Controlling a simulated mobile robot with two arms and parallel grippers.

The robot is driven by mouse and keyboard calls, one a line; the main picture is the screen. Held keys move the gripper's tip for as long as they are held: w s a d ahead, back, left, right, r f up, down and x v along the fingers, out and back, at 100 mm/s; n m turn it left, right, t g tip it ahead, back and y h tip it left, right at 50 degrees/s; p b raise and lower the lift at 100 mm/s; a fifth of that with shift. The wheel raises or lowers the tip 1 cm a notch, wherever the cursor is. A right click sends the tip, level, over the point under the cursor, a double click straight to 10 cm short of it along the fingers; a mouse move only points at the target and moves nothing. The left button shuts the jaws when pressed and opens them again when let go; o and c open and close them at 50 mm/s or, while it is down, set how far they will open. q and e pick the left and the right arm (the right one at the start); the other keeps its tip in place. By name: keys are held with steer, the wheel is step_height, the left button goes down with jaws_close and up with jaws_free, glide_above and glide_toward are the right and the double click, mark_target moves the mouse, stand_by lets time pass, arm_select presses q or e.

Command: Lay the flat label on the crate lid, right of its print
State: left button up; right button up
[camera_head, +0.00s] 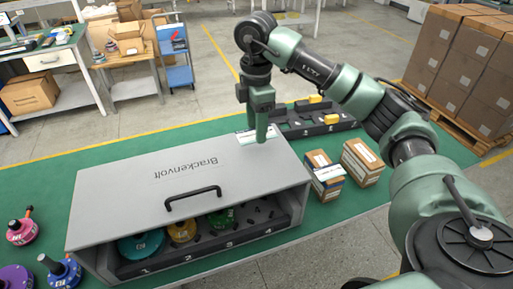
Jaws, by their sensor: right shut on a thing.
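The grey crate lid (130,205) carries the dark print "Brackenvolt" (186,168), which reads upside down from here. My right gripper (258,138) points down over the far right part of the lid, right of the print. It is shut on the flat label (243,132), a pale piece showing at both sides of the fingers. The fingers hide the label's middle. I cannot tell whether the label touches the lid. My left gripper is not in view.
A black handle (193,196) stands at the lid's front. Below it the crate's open front shows numbered, coloured hubs. Two cardboard boxes (325,176) (362,163) stand right of the crate; a dark tray (310,122) lies behind. Coloured hubs (22,231) stand at left.

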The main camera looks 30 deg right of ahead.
mark_target(257, 155)
step_height(257, 155, down, 6)
steer(key=shift+s+f+p, duration=0.1)
steer(key=shift+f+p, duration=0.1)
steer(key=shift+p, duration=0.5)
steer(key=shift+f, duration=0.4)
steer(key=shift+f, duration=0.1)
steer(key=o, duration=1.3)
